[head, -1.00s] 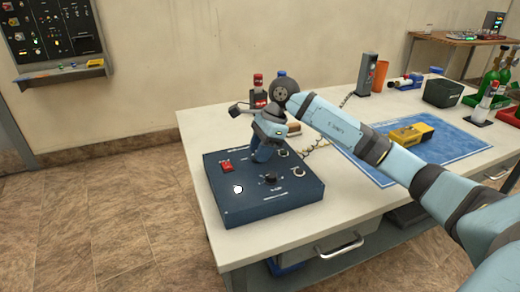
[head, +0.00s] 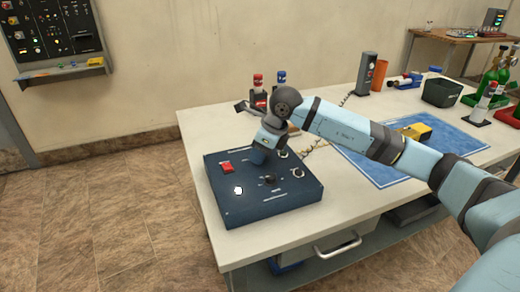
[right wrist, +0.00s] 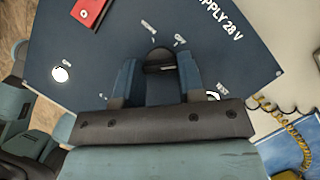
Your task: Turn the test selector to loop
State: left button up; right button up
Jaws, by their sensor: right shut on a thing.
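A dark blue trainer box (head: 245,212) lies near the left end of the table. My right gripper (head: 258,157) reaches down onto the rear middle of its top. In the right wrist view my right gripper (right wrist: 160,70) is shut, its two blue fingers on either side of a black knob (right wrist: 159,56). White labels stand just beyond the knob, too small to read surely. The knob's lower part is hidden by the fingers, and in the head view the gripper hides the knob.
The box also carries a red switch (head: 227,168), a white lamp (head: 238,190) and a round fitting (head: 298,173) at the right. Red-capped (head: 258,82) and blue-capped (head: 281,80) items stand behind my wrist. A blue mat (head: 372,172) lies to the right under my forearm.

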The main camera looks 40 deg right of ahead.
jog(key=m+h, duration=0.1)
jog(key=m, duration=0.2)
jog(key=shift+a+m+t, duration=0.1)
jog(key=shift+m+t, duration=0.2)
jog(key=shift+t, duration=0.1)
pick_arm(q)
jog(key=shift+a, duration=0.15)
jog(key=shift+s+a+f, duration=0.1)
jog(key=shift+f, duration=0.05)
pick_arm(e)
jog(key=shift+m, duration=0.3)
jog(key=o, duration=0.9)
jog(key=shift+o, duration=0.2)
